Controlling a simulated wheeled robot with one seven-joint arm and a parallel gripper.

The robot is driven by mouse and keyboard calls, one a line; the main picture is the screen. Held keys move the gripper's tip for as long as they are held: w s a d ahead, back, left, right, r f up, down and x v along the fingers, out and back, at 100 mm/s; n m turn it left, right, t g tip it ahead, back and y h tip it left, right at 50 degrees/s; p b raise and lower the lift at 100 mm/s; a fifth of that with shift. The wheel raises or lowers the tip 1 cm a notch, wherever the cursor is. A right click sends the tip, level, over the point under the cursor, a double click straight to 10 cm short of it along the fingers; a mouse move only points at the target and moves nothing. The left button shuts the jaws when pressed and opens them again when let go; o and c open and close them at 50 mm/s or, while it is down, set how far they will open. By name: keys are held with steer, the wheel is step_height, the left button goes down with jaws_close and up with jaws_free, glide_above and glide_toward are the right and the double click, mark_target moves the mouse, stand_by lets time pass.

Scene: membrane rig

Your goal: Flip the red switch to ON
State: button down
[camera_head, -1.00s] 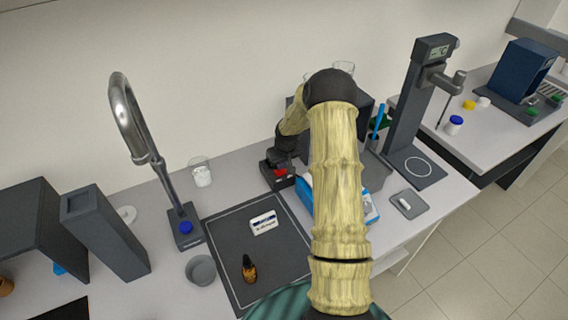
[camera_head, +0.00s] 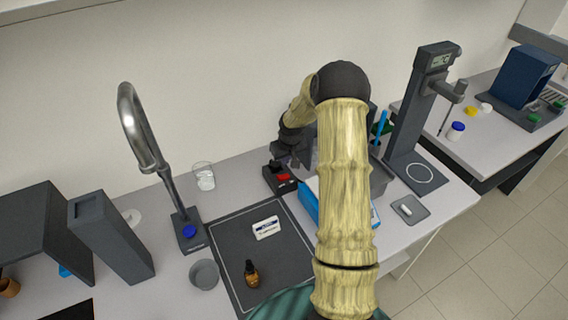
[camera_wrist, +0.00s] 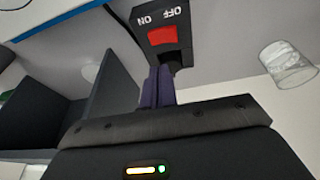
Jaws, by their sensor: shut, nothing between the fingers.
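The red switch (camera_head: 284,178) sits on a small black box on the bench, left of the blue-and-white box. In the wrist view the red rocker (camera_wrist: 162,36) shows close up, with ON and OFF lettering upside down above it. I cannot tell which way the rocker is tipped. My gripper (camera_wrist: 160,72) is shut and empty, its dark fingers pointing at the switch box just below the rocker. Whether the tips touch the box is unclear. In the head view my gripper (camera_head: 293,160) is just behind and above the box, partly hidden by my arm.
A blue-and-white box (camera_head: 309,204) lies right of the switch. A glass beaker (camera_head: 204,176) stands to its left. A dark mat (camera_head: 235,257) holds a labelled card (camera_head: 266,228) and a brown bottle (camera_head: 251,273). A tall faucet-like stand (camera_head: 165,170) is further left.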

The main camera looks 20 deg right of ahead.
steer(key=d+b+v, duration=0.2)
steer(key=v, duration=0.6)
steer(key=shift+s+r, duration=0.1)
steer(key=s+a+r, duration=0.2)
steer(key=s+a, duration=0.7)
steer(key=s, duration=0.3)
steer(key=s+a+r, duration=0.2)
steer(key=s+a, duration=0.8)
steer(key=s, duration=0.3)
steer(key=shift+r+g, duration=0.35)
steer(key=shift+g, duration=0.05)
